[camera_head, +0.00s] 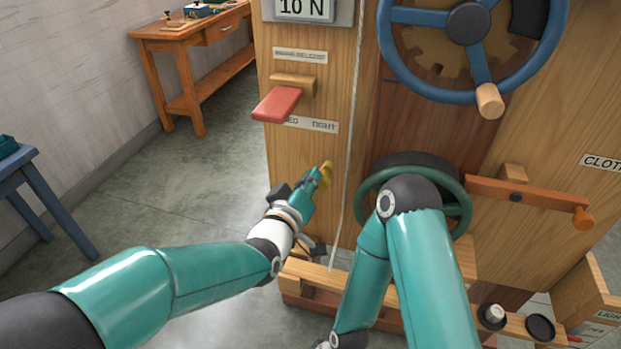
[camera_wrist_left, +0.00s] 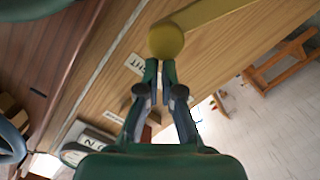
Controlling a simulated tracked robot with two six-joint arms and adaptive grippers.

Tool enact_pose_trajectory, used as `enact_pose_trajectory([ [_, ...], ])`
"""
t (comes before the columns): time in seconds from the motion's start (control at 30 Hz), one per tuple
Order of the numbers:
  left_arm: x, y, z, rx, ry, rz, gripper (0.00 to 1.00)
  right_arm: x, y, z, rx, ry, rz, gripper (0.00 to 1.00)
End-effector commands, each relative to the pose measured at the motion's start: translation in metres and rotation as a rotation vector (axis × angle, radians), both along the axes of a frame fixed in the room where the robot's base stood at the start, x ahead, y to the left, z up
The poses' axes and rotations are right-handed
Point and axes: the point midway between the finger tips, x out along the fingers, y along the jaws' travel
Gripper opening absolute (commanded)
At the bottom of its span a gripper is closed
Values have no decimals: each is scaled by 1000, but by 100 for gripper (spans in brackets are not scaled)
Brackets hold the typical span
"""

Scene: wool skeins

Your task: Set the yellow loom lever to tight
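The yellow lever (camera_head: 327,173) shows only as a small piece at the tip of my left gripper (camera_head: 322,174) in the head view, in front of the wooden loom post. In the left wrist view the yellow lever (camera_wrist_left: 205,14) ends in a round knob (camera_wrist_left: 166,40), just beyond the left gripper's fingertips (camera_wrist_left: 160,66). The fingers are close together behind the knob, not around it; I cannot tell whether they touch it.
A red lever (camera_head: 278,103) juts from the post above the label. A blue handwheel (camera_head: 392,62) and a green wheel (camera_head: 461,194) are to the right, with an orange crank (camera_head: 530,195). A workbench (camera_head: 180,46) stands at the back left.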

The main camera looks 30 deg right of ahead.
Motion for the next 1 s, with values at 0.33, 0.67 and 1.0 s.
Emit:
enact_pose_trajectory([
  [0.33, 4, 14, 15, 9, 7, -8, 0, 0, 0, -2, 0, 0, 0, 0],
  [0.67, -30, 66, 33, 0, 2, -2, 0, 0, 0, -14, 0, 0, 0, 0],
  [1.0, -55, 97, 39, -1, 1, 0, 0, 0, 0, -18, 0, 0, 0, 0],
])
